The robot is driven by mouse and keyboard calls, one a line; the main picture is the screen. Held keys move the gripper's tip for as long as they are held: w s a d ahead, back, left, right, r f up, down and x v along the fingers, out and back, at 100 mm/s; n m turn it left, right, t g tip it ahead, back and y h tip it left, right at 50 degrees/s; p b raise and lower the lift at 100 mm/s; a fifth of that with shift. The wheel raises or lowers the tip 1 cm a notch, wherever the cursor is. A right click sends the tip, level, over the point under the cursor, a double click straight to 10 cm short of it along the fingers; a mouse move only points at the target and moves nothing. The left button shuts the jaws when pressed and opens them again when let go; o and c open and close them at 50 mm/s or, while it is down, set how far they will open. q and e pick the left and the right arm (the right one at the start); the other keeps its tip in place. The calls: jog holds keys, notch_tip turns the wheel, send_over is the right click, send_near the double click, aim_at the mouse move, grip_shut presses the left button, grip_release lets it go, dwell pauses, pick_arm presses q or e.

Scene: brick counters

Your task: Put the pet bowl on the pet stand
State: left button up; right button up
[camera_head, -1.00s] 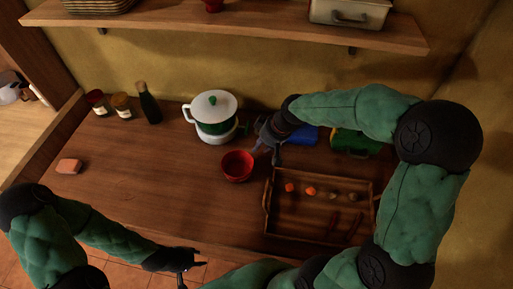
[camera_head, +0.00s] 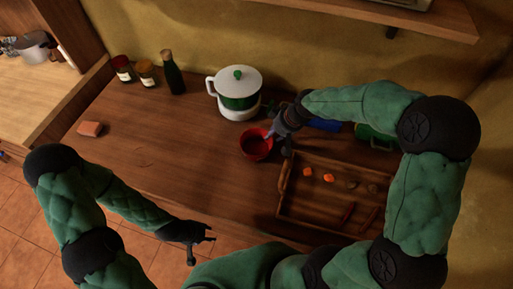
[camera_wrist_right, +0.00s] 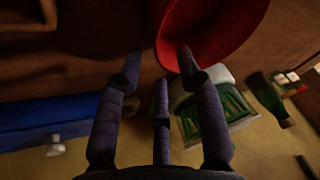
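The red bowl (camera_head: 256,149) stands on the wooden counter, left of the tray, and shows large at the top of the right wrist view (camera_wrist_right: 205,35). My right gripper (camera_head: 279,138) is at the bowl's right side in the head view. In the wrist view its fingers (camera_wrist_right: 158,62) are spread, with one fingertip overlapping the bowl's rim; I cannot tell whether it touches. My left gripper (camera_head: 202,250) hangs in front of the counter's front edge, fingers apart and empty. I cannot make out a pet stand for certain in either view.
A wooden tray (camera_head: 281,197) with several small food pieces lies right of the bowl. A white and green pot (camera_head: 233,88) stands behind it. A blue object (camera_head: 325,124), jars (camera_head: 147,74), a dark bottle (camera_head: 174,78) and an orange block (camera_head: 90,129) are around. The counter's left middle is clear.

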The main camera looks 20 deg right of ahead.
aim_at(265, 141)
jog(key=b+x, duration=0.1)
jog(key=x, duration=0.4)
jog(key=shift+w+b, duration=0.15)
jog(key=shift+b, duration=0.2)
jog(key=shift+r, duration=0.1)
jog(key=shift+c, duration=0.3)
grip_shut()
